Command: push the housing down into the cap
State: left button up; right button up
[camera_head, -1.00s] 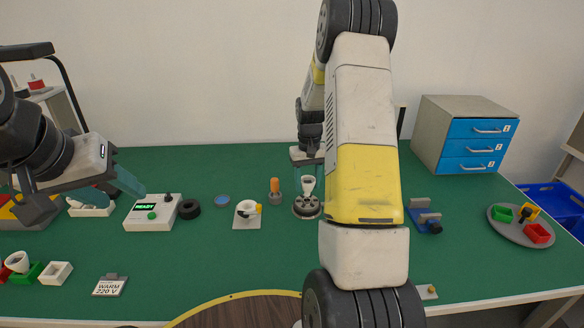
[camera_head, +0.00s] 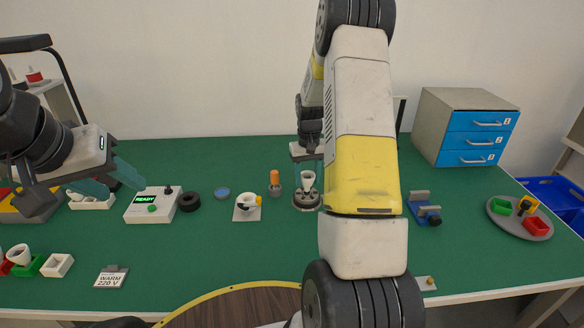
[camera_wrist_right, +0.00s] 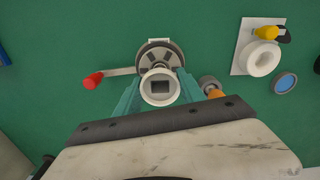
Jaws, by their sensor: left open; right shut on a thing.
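The white housing (camera_head: 308,180) stands upright, wide mouth up, over the round grey fixture (camera_head: 306,201). In the right wrist view I look into the open mouth of the housing (camera_wrist_right: 145,91), with a dark square inside. My right gripper (camera_wrist_right: 159,86) is shut on the housing, one teal finger on each side. The cap is not distinct; the housing and fixture hide it, so I cannot tell how deep the housing sits. My left gripper (camera_head: 122,188) is open and empty, above the table near the READY box.
A red-knobbed lever (camera_wrist_right: 93,80) sticks out from the fixture. An orange-handled tool (camera_head: 275,178) stands close beside it. A white pad with a white ring (camera_head: 247,203), a blue disc (camera_head: 222,193) and the READY box (camera_head: 152,204) lie further left. A blue-grey clamp (camera_head: 425,211) is right.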

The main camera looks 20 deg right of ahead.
aim_at(307, 185)
jog(key=shift+f, duration=0.4)
jog(key=shift+f, duration=0.3)
jog(key=shift+f, duration=0.85)
dwell(1.1)
jog(key=o, duration=1.4)
jog(key=shift+r, duration=0.1)
notch_tip(307, 185, up, 8)
jog(key=shift+f, duration=0.15)
